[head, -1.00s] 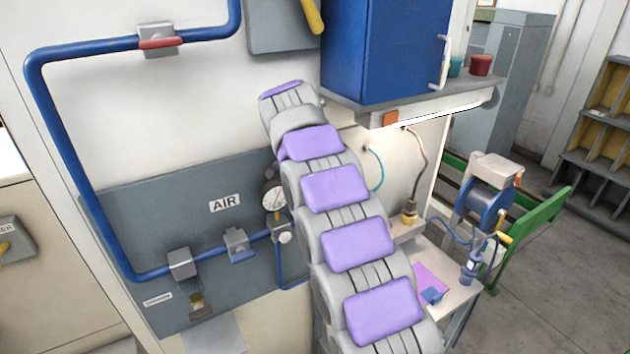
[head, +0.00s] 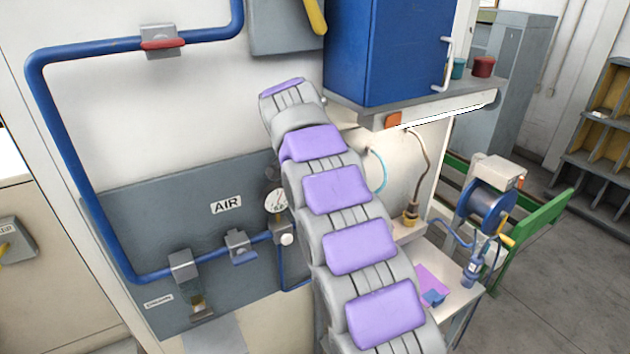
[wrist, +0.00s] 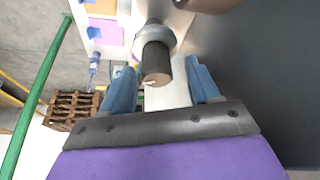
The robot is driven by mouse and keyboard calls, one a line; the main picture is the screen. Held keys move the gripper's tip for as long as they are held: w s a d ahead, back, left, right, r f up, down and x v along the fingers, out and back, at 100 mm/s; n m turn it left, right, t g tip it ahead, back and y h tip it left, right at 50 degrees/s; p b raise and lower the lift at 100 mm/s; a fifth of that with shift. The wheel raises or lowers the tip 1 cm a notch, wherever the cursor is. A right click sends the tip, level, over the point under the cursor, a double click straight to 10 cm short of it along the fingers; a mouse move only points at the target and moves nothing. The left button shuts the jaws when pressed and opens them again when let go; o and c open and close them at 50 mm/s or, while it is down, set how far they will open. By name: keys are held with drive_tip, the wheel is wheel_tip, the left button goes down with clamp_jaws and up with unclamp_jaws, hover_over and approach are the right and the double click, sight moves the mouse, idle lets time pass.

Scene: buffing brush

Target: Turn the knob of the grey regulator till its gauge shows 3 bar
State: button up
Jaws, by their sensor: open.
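The regulator (head: 286,239) sits on the blue pipe on the grey AIR panel, partly beside my arm in the head view. Its round white gauge (head: 276,201) stands above it; the needle is too small to read. In the wrist view, my gripper (wrist: 160,68) is open, with one blue finger on each side of a dark cylindrical knob (wrist: 156,66) below a pale grey collar. Gaps show between the knob and both fingers. I cannot tell for certain that this is the regulator's knob. In the head view my arm hides the fingers.
A blue cabinet (head: 385,50) on a shelf overhangs at the right. A bench with purple paper (head: 432,282) and a green rail (head: 540,222) stand lower right.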

drive_tip(key=p+v, duration=0.4)
drive_tip(key=v, duration=0.7)
drive_tip(key=shift+a, duration=0.2)
drive_tip(key=shift+r, duration=0.1)
drive_tip(key=s+d+f+n+g+b, duration=0.2)
drive_tip(key=s+d+f+b, duration=0.15)
drive_tip(key=s+d, duration=0.5)
drive_tip(key=s+d+f+n+g+b, duration=0.1)
drive_tip(key=s+d+f+n+b, duration=0.1)
drive_tip(key=s+d+f, duration=0.5)
drive_tip(key=s+d+f+n+g+y+b, duration=0.1)
drive_tip(key=s+f, duration=0.4)
drive_tip(key=s, duration=0.5)
drive_tip(key=s+d+f+n+b, duration=0.1)
drive_tip(key=s+d+f+b, duration=0.2)
drive_tip(key=s+f, duration=0.3)
drive_tip(key=s+d+f+g+y+b, duration=0.1)
drive_tip(key=s+f, duration=0.5)
drive_tip(key=s, duration=0.9)
drive_tip(key=shift+d+f+n+g+y+b, duration=0.2)
drive_tip(key=shift+d+n+g+y+b, duration=0.15)
drive_tip(key=shift+d, duration=0.3)
drive_tip(key=shift+a, duration=0.1)
